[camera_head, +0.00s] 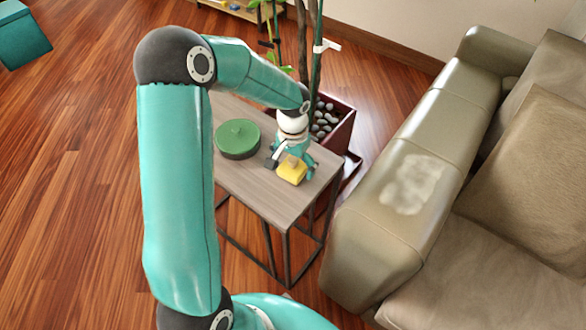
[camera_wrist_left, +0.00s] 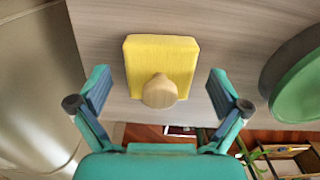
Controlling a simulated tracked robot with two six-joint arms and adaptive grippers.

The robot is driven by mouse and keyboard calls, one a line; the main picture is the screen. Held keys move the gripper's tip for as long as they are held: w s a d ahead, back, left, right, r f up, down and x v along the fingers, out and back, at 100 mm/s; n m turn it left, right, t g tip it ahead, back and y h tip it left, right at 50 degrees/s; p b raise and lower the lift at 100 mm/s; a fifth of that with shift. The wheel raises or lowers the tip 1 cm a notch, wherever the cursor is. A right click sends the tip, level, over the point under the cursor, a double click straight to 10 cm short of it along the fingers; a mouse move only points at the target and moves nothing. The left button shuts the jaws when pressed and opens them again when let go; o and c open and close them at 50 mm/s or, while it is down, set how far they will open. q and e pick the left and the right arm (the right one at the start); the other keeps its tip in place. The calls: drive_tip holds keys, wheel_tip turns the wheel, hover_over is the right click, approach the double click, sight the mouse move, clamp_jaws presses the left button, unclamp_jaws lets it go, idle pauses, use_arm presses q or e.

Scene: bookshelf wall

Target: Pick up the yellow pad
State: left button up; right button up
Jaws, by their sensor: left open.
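The yellow pad (camera_head: 292,170) is a small square block with a round wooden knob. It lies on the side table (camera_head: 255,190), near the edge by the plant. In the left wrist view the yellow pad (camera_wrist_left: 161,55) is between the two spread fingers, its wooden knob (camera_wrist_left: 159,92) toward the palm. My left gripper (camera_head: 290,164) is at the pad, open and holding nothing. In the wrist view there are gaps between both fingers and the pad's sides. My right gripper is in neither view.
A green round container (camera_head: 238,138) stands on the table beside the gripper; it also shows at the right of the wrist view (camera_wrist_left: 298,88). A planter with stones (camera_head: 328,118) is behind the table. A sofa (camera_head: 400,180) is on the right. The table's front part is clear.

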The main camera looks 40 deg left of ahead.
sight(293, 159)
use_arm(q)
drive_tip(key=shift+f, duration=0.1)
drive_tip(key=shift+c, duration=0.3)
drive_tip(key=c, duration=1.2)
drive_tip(key=shift+o, duration=0.2)
wheel_tip(293, 159, up, 20)
drive_tip(key=p, duration=0.2)
drive_tip(key=shift+p, duration=0.4)
